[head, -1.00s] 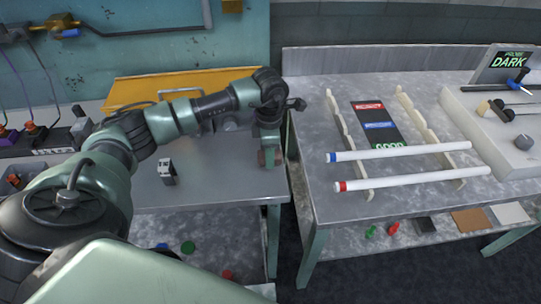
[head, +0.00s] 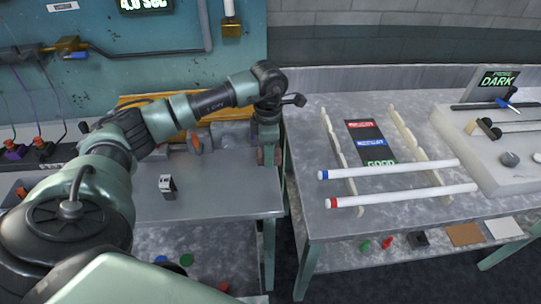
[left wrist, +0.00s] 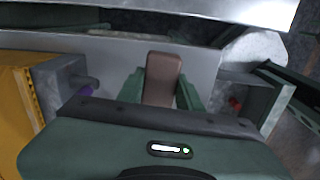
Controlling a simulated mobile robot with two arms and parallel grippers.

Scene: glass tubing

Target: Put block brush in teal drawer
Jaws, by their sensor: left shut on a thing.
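My left gripper (head: 267,152) points down at the right edge of the left-hand table. In the left wrist view its green fingers are shut on a brown block (left wrist: 162,78), which I take to be the block brush. In the head view the block is small and mostly hidden by the gripper. I cannot make out a teal drawer for certain in either view. My right gripper is not in view.
The left table (head: 225,195) has clear room around a small black-and-white item (head: 167,186). A yellow item (head: 135,100) lies behind my arm. On the right table, a white rod with a blue end (head: 390,170) lies across notched rails. A gap separates the tables.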

